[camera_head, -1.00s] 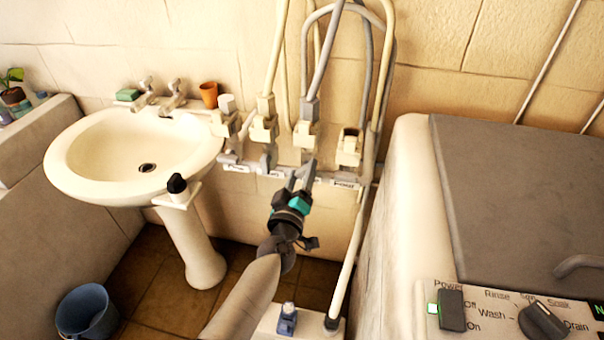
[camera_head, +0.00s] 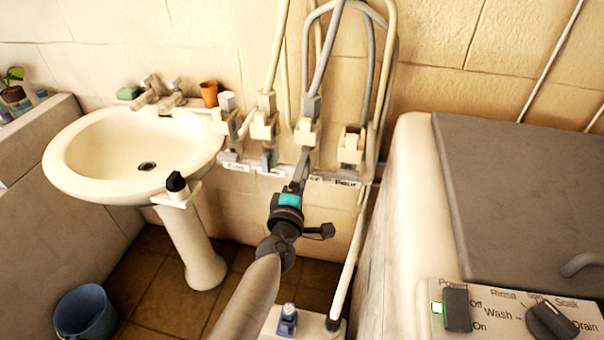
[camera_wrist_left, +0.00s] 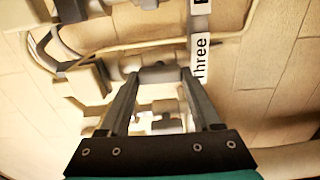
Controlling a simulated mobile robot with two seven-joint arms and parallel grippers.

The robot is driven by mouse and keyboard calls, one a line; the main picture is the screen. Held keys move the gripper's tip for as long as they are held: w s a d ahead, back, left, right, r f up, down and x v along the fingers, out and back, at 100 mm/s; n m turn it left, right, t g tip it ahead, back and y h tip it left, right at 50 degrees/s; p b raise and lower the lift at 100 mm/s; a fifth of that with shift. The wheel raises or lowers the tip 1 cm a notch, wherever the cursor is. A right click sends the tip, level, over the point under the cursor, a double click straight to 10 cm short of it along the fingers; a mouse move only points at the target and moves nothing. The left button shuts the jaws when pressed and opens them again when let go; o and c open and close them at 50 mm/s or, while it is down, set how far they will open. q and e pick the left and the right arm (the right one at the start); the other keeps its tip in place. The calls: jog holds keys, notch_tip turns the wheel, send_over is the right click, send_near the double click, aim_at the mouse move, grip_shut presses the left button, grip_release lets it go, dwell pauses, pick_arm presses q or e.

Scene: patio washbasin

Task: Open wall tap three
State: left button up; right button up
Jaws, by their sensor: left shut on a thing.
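Wall tap three (camera_head: 306,132) is a cream tap body on the wall, third from the left in a row, with a grey hose rising from it. Its label (camera_wrist_left: 201,62) reads "Three" in the left wrist view. My left gripper (camera_head: 300,174) is just below this tap, reaching in from below. In the left wrist view its fingers (camera_wrist_left: 158,82) are closed on a small grey piece, the tap handle (camera_wrist_left: 158,74). The fingers hide most of the handle in the head view. My right gripper is in neither view.
Other wall taps stand close by: one to the left (camera_head: 263,126) and one to the right (camera_head: 350,148). A white washbasin (camera_head: 75,178) is at left, a washing machine (camera_head: 405,200) at right. A blue bucket (camera_head: 85,312) is on the floor.

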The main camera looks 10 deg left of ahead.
pick_arm(q)
jog(key=shift+n, duration=0.3)
jog(key=o, duration=1.4)
jog(key=s+p, duration=0.1)
jog(key=s, duration=1.4)
jog(key=shift+s, duration=0.15)
jog(key=shift+f, duration=0.1)
